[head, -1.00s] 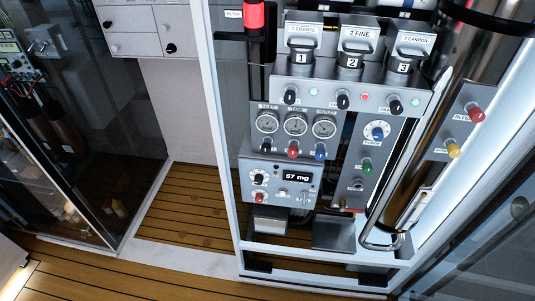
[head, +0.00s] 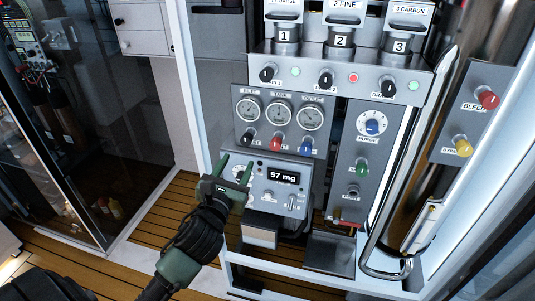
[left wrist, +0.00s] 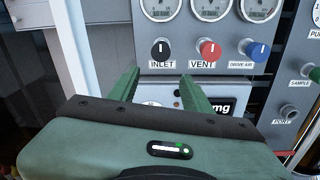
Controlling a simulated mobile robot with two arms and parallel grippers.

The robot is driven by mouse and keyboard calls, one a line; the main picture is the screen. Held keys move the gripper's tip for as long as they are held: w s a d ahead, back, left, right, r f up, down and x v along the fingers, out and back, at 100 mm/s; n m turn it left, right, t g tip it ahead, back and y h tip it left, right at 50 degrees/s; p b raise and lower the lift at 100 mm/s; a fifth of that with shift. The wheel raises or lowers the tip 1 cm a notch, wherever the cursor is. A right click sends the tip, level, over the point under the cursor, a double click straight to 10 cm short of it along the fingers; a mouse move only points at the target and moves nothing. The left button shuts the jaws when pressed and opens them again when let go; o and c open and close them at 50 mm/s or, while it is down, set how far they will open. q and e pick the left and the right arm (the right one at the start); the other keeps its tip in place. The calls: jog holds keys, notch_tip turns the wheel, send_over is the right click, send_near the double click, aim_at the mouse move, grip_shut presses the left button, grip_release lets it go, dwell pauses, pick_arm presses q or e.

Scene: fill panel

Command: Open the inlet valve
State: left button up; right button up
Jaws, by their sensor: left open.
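The inlet valve is a black knob (head: 248,139) at the left of a row under the gauges on the grey panel. In the left wrist view the black knob (left wrist: 159,50) has the label INLET below it. My left gripper (head: 236,163) is open and empty, its green fingers pointing up at the panel just below the knob. In the left wrist view the gripper (left wrist: 158,82) has its fingers apart, with the knob above the gap between them. I see no contact with the knob. The right gripper is not in view.
The red vent knob (head: 276,144) and the blue drive air knob (head: 305,148) sit to the right of the inlet knob. A display (head: 284,177) reads 57 mg below. A steel tube (head: 405,170) and the white frame (head: 197,90) flank the panel.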

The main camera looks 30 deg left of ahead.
aim_at(246, 142)
pick_arm(q)
jog(key=shift+m, duration=0.4)
jog(key=w, duration=0.2)
jog(key=w+a+r, duration=0.1)
jog(key=w, duration=0.3)
jog(key=shift+w+a+r, duration=0.1)
jog(key=shift+a+r, duration=0.2)
jog(key=shift+r, duration=0.1)
jog(key=shift+w+a, duration=0.15)
jog(key=shift+w, duration=0.4)
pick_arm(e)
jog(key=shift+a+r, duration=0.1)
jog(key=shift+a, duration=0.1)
pick_arm(q)
grip_shut()
jog(key=shift+p, duration=0.45)
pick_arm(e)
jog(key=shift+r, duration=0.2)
